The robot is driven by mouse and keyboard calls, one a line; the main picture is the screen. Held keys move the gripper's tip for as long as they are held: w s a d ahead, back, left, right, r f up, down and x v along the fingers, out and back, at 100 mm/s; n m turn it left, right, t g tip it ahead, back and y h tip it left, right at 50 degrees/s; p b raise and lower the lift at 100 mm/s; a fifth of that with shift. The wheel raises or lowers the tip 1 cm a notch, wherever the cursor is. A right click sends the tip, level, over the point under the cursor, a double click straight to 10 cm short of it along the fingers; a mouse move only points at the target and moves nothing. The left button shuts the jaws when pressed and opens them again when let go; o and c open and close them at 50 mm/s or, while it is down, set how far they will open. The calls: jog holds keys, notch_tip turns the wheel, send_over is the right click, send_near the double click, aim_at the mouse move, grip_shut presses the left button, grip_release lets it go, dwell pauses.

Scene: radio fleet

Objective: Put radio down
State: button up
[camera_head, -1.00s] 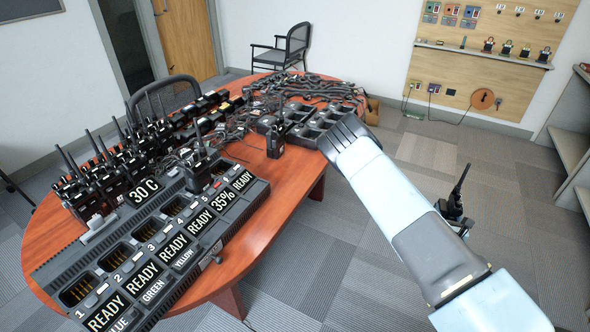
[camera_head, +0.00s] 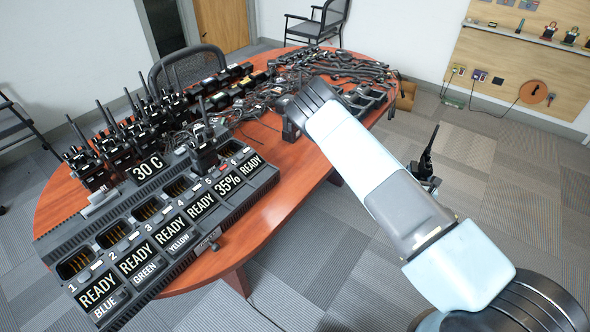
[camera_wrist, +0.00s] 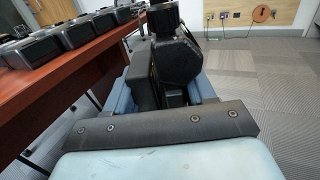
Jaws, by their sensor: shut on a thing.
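A black hand radio (camera_wrist: 178,62) is between the blue fingers of my gripper (camera_wrist: 162,88) in the wrist view, and the gripper is shut on it. In the head view this radio (camera_head: 426,165) shows past the right side of my arm, antenna up, over the floor right of the table. My gripper is hidden behind my arm there. The oval wooden table (camera_head: 310,170) carries a long charger (camera_head: 150,235) with numbered bays, READY signs and one 35% sign. Another radio (camera_head: 204,150) stands in a bay near number 5. Several bays are empty.
Several radios (camera_head: 120,145) stand on the table's left side behind a 30 C sign (camera_head: 148,168). Cables (camera_head: 335,65) and black chargers (camera_head: 370,98) cover the far end. Chairs (camera_head: 322,22) stand around the table. The floor to the right is clear.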

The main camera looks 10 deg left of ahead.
jog(key=s+a+r, duration=0.2)
jog(key=a+r, duration=0.1)
jog(key=a, duration=0.5)
jog(key=s+a+r+h, duration=0.15)
jog(key=a+r, duration=0.25)
jog(key=a, duration=0.4)
jog(key=s+a+r+y, duration=0.1)
jog(key=s+a+r, duration=0.2)
jog(key=a, duration=0.5)
jog(key=s+a+r, duration=1.1)
jog(key=s+a, duration=0.3)
jog(key=s, duration=0.1)
jog(key=shift+w+a+f, duration=0.35)
jog(key=shift+w+f, duration=1.85)
jog(key=shift+w, duration=0.05)
jog(key=shift+w+a+f, duration=0.4)
jog(key=shift+w+f, duration=1.85)
jog(key=shift+w+a+f, duration=0.35)
jog(key=shift+w+f, duration=1.85)
jog(key=shift+w, duration=0.05)
jog(key=shift+f, duration=0.1)
